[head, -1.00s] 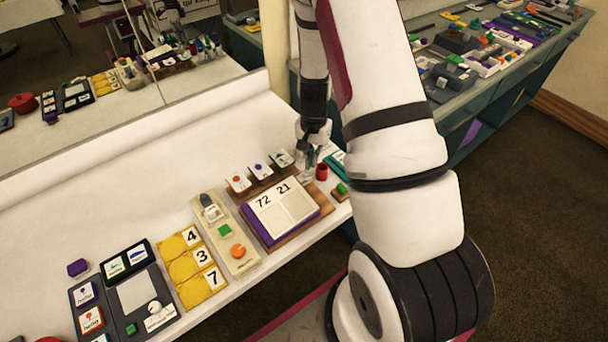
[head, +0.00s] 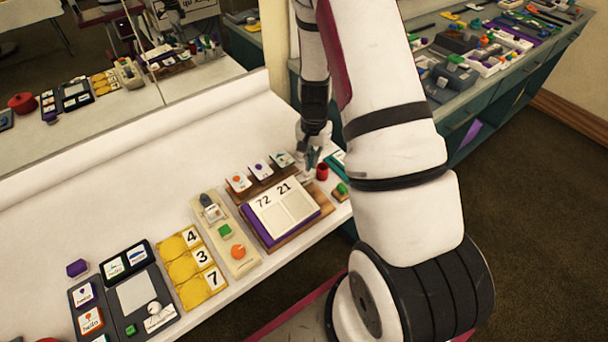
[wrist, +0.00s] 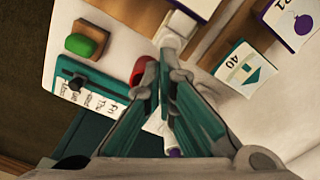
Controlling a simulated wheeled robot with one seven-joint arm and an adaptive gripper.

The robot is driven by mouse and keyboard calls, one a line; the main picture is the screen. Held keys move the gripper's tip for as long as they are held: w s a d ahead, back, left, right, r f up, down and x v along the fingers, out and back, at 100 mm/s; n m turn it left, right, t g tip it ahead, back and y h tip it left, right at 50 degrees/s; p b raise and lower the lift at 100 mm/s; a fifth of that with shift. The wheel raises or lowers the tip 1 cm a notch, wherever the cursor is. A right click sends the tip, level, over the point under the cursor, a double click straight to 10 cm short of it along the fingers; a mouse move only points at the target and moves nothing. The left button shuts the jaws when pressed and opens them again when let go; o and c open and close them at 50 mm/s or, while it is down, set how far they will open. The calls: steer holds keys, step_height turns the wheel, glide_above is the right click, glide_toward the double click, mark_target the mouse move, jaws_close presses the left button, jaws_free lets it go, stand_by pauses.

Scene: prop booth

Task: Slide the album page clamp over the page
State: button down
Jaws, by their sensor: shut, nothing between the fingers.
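The album (head: 316,213) lies open on a wooden board, with a purple cover and a pale page (head: 284,204) headed 72 and 21. My gripper (head: 308,172) is beyond the album's upper right corner, low over the counter. In the wrist view the teal fingers (wrist: 167,78) are shut together with nothing between them. A small white rounded piece (wrist: 172,38) is just past the fingertips, beside the wooden board (wrist: 137,14). It may be the page clamp; I cannot tell, nor whether the fingers touch it. My arm and fingers hide part of this area.
A red cup (head: 322,172) is close beside the fingers. Picture cards (head: 260,170) stand in a wooden rack behind the album. A teal holder (wrist: 75,82) and a green-topped block (wrist: 87,42) are near the counter edge. The back of the counter (head: 150,170) is clear.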

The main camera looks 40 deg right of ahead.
steer(key=shift+s+a+f+b, duration=0.15)
steer(key=shift+f+b, duration=0.1)
steer(key=shift+f, duration=0.35)
steer(key=shift+s+f+b, duration=0.15)
steer(key=shift+f+b, duration=0.05)
steer(key=shift+f, duration=0.35)
steer(key=shift+w+f, duration=0.25)
steer(key=shift+f, duration=0.25)
steer(key=shift+d+r, duration=0.1)
steer(key=shift+d, duration=0.1)
steer(key=shift+r, duration=0.1)
steer(key=shift+a+r, duration=0.1)
steer(key=shift+a, duration=0.05)
steer(key=shift+a, duration=1)
steer(key=shift+r, duration=0.15)
steer(key=shift+d+r+p, duration=0.2)
steer(key=shift+r+p, duration=0.95)
steer(key=shift+r, duration=1.75)
